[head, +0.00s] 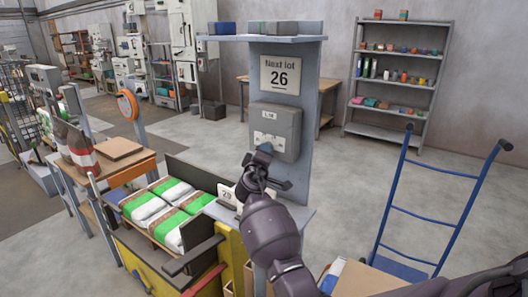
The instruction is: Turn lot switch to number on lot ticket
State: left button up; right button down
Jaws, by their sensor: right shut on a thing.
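The lot ticket (280,76) is a pale card on the grey post, reading "Next lot 26". Below it, the lot switch (288,122) is a grey box with a small label and a white strip of markings too small to read. My right gripper (264,151) is at the lower edge of the switch's front, shut on a part of it. The fingers and wrist hide that part. My left gripper is not in view.
A small card reading "29" (227,194) stands on the ledge left of my right wrist. Green-and-white bags (172,190) lie in a yellow-sided bin at lower left. A blue hand truck (432,170) stands at right. Open floor lies behind.

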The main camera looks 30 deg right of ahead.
jog(key=c, duration=1.1)
grip_release()
jog(key=shift+c, duration=0.2)
jog(key=b+v, duration=0.1)
jog(key=v, duration=1)
jog(key=shift+w, duration=0.15)
